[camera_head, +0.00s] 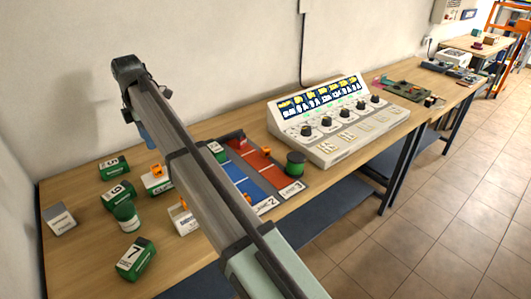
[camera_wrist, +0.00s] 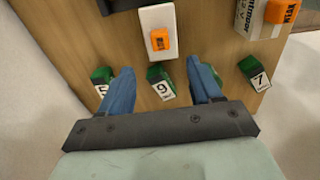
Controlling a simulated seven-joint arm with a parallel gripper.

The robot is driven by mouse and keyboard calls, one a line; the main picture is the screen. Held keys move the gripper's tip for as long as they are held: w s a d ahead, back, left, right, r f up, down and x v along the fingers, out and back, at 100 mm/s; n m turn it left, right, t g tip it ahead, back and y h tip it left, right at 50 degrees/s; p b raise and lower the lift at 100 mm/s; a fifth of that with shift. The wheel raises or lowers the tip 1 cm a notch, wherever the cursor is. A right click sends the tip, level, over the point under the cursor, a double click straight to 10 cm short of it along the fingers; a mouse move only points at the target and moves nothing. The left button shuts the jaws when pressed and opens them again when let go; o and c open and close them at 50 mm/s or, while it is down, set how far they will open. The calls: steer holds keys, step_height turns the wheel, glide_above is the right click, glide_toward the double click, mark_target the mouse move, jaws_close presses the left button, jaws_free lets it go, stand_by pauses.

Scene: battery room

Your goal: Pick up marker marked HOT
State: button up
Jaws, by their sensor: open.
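A small orange marker (camera_wrist: 160,40) with dark print sits on a white box (camera_wrist: 157,20) in the wrist view; I cannot read the print surely. A second orange marker (camera_wrist: 283,11) with dark lettering is at the top right, on a white labelled box (camera_wrist: 252,22). In the head view orange pieces show at the white box (camera_head: 157,171) and beside my arm (camera_head: 183,204). My gripper (camera_wrist: 160,68) is open, its blue fingers apart and empty, above the green block marked 9 (camera_wrist: 161,84). The orange marker lies just beyond the fingertips in the picture.
Green blocks marked 5 (camera_head: 113,166) and 7 (camera_head: 135,259), a green-and-white cylinder (camera_head: 126,214) and a white labelled block (camera_head: 59,221) stand around. Right of my arm are blue and red lanes (camera_head: 262,163), a green spool (camera_head: 295,164) and a control console (camera_head: 335,120).

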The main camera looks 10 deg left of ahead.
steer(key=w+d+f+m, duration=0.1)
steer(key=w+d+m, duration=0.2)
steer(key=w+d, duration=1.15)
steer(key=m, duration=0.6)
glide_above(267, 148)
step_height(267, 148, down, 2)
steer(key=f, duration=0.1)
steer(key=f+m, duration=0.3)
steer(key=m, duration=0.6)
steer(key=f+m, duration=0.2)
steer(key=m, duration=0.8)
steer(key=f+m, duration=0.3)
steer(key=m, duration=0.6)
steer(key=shift+w+f+m, duration=0.3)
steer(key=shift+w, duration=0.05)
steer(key=shift+s+f, duration=0.15)
steer(key=shift+f, duration=1.15)
steer(key=shift+s+f, duration=0.1)
steer(key=shift+f, duration=1.15)
steer(key=c, duration=1)
